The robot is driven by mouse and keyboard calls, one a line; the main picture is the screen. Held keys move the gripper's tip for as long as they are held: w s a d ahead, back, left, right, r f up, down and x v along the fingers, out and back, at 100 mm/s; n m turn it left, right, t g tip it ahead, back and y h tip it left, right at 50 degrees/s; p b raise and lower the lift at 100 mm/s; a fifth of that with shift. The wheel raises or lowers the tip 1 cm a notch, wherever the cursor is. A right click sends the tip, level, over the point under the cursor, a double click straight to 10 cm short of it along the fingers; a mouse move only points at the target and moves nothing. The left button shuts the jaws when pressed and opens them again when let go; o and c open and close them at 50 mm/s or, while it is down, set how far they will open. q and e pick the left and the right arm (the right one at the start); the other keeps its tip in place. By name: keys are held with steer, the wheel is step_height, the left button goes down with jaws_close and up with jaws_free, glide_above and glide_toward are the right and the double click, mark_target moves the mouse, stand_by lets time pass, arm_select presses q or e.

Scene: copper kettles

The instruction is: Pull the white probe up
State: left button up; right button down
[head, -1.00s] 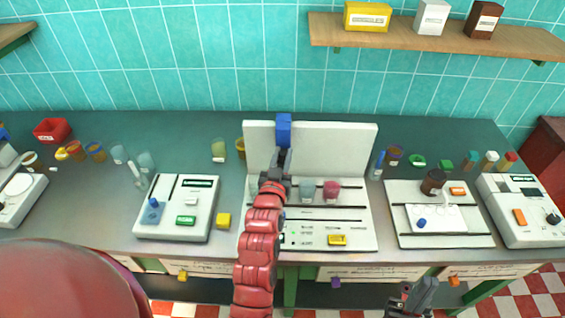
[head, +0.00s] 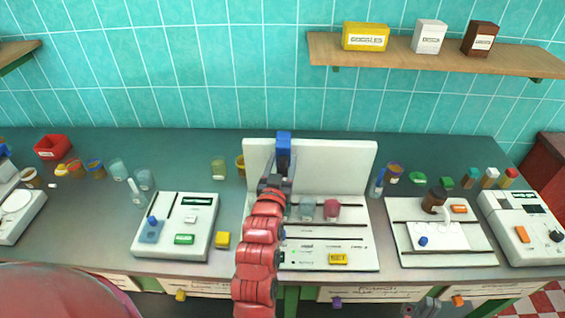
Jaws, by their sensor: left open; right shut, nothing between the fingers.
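A thin white stick (head: 137,191), which looks like the white probe, stands slightly tilted at the left of a white meter (head: 203,247). It is small, and I cannot tell what holds it. My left gripper (head: 284,164) is open, well to the right of the stick, in front of a white upright panel (head: 335,160). A blue block (head: 284,143) shows just above its fingers; I cannot tell whether they touch it. My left arm hides part of the panel's base. My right gripper (head: 432,304) is shut and empty at the bottom right, in front of the bench.
Several cups and glasses stand along the back left, with a red bin (head: 53,146). A yellow block (head: 222,240) sits between the meter and the panel unit. A white plate (head: 470,238) with a brown bottle (head: 434,201) is at the right. A wooden shelf (head: 400,60) hangs above.

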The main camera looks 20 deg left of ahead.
arm_select(q)
steer(key=shift+s, duration=0.1)
steer(key=s, duration=0.1)
steer(key=s+b, duration=0.1)
steer(key=s, duration=0.1)
steer(key=s+b, duration=0.1)
steer(key=s, duration=0.1)
steer(key=shift+d+f, duration=0.2)
steer(key=shift+d, duration=0.2)
steer(key=s+d+p, duration=0.1)
steer(key=s+p, duration=0.7)
steer(key=s, duration=0.4)
steer(key=shift+d+r+p, duration=0.15)
steer(key=shift+r+p, duration=0.05)
steer(key=shift+p, duration=0.1)
